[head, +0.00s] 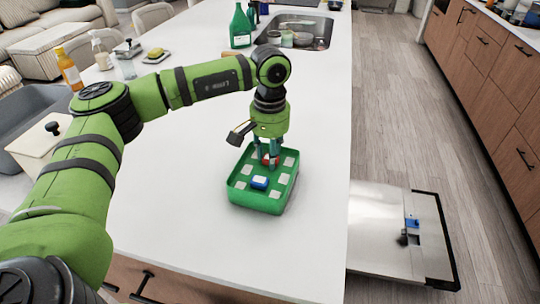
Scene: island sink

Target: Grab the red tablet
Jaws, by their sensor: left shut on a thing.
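A green tray (236,195) with several white or pale grey square tablets (287,161) and a blue tablet (260,182) stands on the white counter. The red tablet (266,159) is near the tray's middle, partly hidden by my fingers. My left gripper (271,161) points down over the tray, its fingers shut on the red tablet. I cannot tell whether the tablet is lifted off the tray floor. My right gripper is not in view.
The white counter (190,200) is clear around the tray. A sink (297,30) with dishes and a green bottle (240,27) are at the back. Bottles and a yellow sponge (155,53) stand at the far left. An open dishwasher door (385,225) lies low at the right.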

